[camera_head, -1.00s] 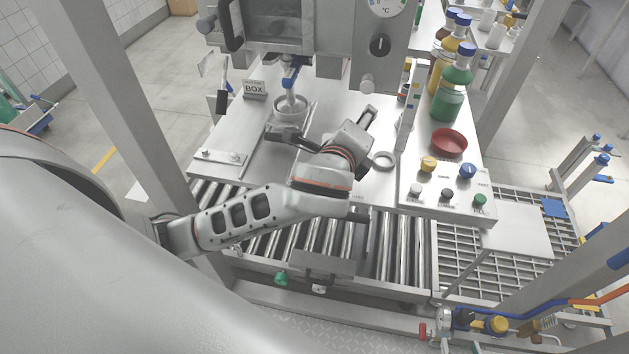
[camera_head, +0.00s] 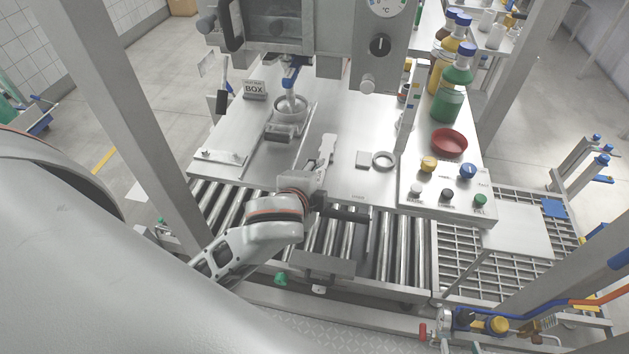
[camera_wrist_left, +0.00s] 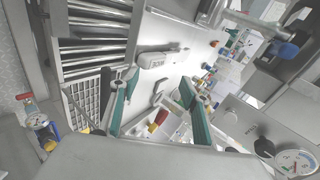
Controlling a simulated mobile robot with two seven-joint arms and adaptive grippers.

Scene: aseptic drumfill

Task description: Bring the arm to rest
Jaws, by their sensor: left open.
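My left arm (camera_head: 262,222) comes in from the left, low over the front of the steel worktop and the rollers. Its gripper (camera_head: 348,178) is open and empty, its two fingers spread toward the right, near the worktop's front edge. In the left wrist view, the two teal-lined fingers (camera_wrist_left: 158,82) stand wide apart with nothing between them. I cannot tell how high the fingers are above the worktop. My right gripper is not in view.
A roller conveyor (camera_head: 400,245) runs below the worktop's front edge. A filling nozzle (camera_head: 291,98) points into a round opening at the back. A ring (camera_head: 383,160), a red bowl (camera_head: 449,142), bottles (camera_head: 450,95) and a button panel (camera_head: 445,196) stand to the right. A post (camera_head: 130,120) rises at left.

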